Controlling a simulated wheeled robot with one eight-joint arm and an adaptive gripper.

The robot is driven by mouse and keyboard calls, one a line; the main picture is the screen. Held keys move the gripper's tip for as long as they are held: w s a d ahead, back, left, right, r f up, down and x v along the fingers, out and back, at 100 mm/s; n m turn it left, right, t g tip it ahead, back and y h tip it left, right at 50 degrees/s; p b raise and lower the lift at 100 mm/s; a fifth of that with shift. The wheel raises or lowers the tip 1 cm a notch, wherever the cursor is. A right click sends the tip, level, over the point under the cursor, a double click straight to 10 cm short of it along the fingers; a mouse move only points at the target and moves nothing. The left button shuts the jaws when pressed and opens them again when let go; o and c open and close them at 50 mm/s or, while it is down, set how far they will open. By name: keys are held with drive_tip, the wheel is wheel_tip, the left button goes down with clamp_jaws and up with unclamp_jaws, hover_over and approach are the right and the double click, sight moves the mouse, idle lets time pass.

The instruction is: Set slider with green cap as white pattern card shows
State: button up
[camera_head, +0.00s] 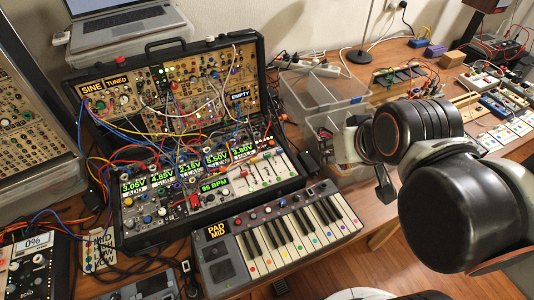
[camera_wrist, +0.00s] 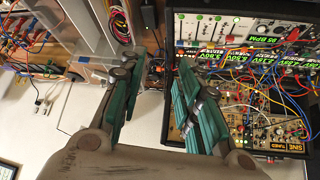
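A white slider panel (camera_head: 264,172) sits at the right of the case's lower row, with several small caps at different heights. It also shows upside down at the top of the wrist view (camera_wrist: 212,30).
The open synth case (camera_head: 185,130) has many looping cables. A keyboard (camera_head: 290,235) lies in front. Clear plastic bins (camera_head: 325,100) stand behind, near my gripper. A laptop (camera_head: 125,25) stands at the back. Several pale cards with coloured dots (camera_head: 503,134) lie far right.

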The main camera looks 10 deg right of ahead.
drive_tip(key=n+g+p, duration=0.3)
drive_tip(key=g+p, duration=0.4)
drive_tip(key=p, duration=0.1)
hover_over(267, 156)
drive_tip(key=w, duration=0.1)
wheel_tip(267, 156, down, 9)
wheel_tip(267, 156, down, 13)
drive_tip(key=b, duration=0.3)
drive_tip(key=shift+w+f+b, duration=0.1)
drive_tip(key=shift+f+b, duration=0.1)
drive_tip(key=shift+b, duration=0.2)
clamp_jaws()
